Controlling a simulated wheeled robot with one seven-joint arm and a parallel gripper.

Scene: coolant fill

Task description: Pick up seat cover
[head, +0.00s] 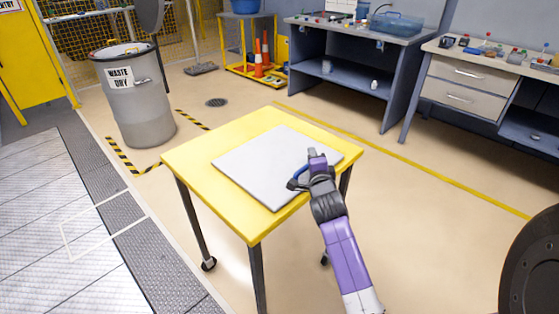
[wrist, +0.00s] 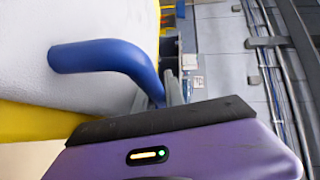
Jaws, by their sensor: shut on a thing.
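The seat cover appears to be the flat, pale grey-white square panel (head: 265,160) on the yellow table (head: 190,165); whether it rests fully on the top or is slightly raised is hard to tell. In the wrist view the pale panel (wrist: 90,20) fills the upper left. A bent blue handle (wrist: 110,57) runs from it to my fingers; a bit of blue also shows in the head view (head: 301,171). My gripper (head: 297,182) is at the panel's near right edge, shut on the blue handle. My purple gripper housing hides most of the fingers in the wrist view.
A grey waste bin (head: 135,100) stands behind left of the table. Orange cones (head: 261,62) stand on a yellow cart at the back. A workbench (head: 350,50) and a drawer bench (head: 465,85) line the back right. Open floor surrounds the wheeled table.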

